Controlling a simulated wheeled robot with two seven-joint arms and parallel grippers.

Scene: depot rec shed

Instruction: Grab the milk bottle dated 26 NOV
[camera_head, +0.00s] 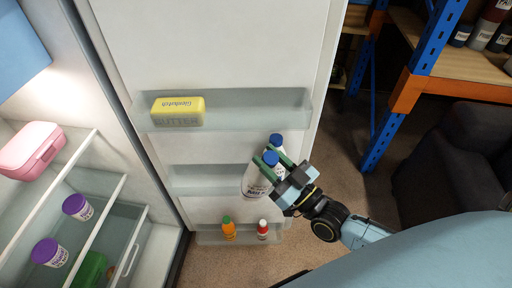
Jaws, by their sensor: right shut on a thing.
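Two white milk bottles with blue caps are at the right end of the fridge door's middle shelf (205,182). The nearer milk bottle (254,184) shows part of a dark label; its date is too small to read. The farther milk bottle (281,147) is mostly hidden behind my right gripper, and its date does not show. My right gripper (270,163) comes in from the right, its green fingers on either side of the nearer bottle's cap, shut on that bottle. I cannot tell whether the bottle is clear of the shelf. My left gripper is not in view.
A yellow butter pack (178,111) sits on the upper door shelf. An orange bottle (228,229) and a white bottle with a red cap (263,229) stand on the lowest one. Purple-lidded tubs (47,252) and a pink box (31,149) are inside the fridge. A blue-and-orange rack (407,88) stands right.

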